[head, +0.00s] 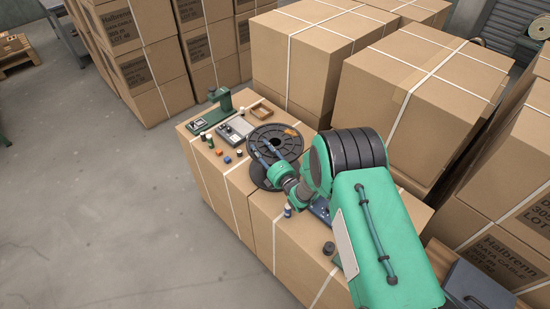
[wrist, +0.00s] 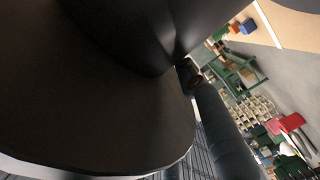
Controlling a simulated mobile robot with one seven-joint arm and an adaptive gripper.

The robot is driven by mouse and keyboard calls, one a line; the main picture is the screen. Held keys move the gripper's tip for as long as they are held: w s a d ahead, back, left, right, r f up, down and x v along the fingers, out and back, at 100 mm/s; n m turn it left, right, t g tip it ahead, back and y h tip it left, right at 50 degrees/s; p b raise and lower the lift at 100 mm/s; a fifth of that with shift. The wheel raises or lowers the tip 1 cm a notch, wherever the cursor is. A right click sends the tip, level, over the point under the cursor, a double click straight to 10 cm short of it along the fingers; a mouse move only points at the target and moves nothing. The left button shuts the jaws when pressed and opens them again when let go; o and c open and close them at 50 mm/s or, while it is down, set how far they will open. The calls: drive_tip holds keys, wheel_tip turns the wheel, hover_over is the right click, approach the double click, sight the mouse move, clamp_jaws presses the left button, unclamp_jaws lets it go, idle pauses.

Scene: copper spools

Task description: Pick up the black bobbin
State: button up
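The black bobbin (head: 288,133) is a large dark spool with round flanges on top of the cartons, near the middle of the head view. My gripper (head: 262,150) is at the bobbin, its slim fingers overlapping it from the right side. Whether the fingers touch or grip it is not clear. In the wrist view a big dark rounded surface, apparently the bobbin (wrist: 90,100), fills the left and top, very close to the camera. The fingertips cannot be made out clearly there.
Several small coloured blocks and cylinders (head: 226,159), a grey device (head: 236,129), a green stand (head: 222,101) and a small wooden tray (head: 261,112) lie left of and behind the bobbin. A dark round jar (head: 328,248) stands nearer. Tall cartons (head: 318,55) rise behind. Open floor lies left.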

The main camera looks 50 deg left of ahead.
clamp_jaws()
drive_tip(key=shift+r, duration=0.1)
drive_tip(key=shift+r, duration=0.1)
drive_tip(key=shift+r, duration=4.9)
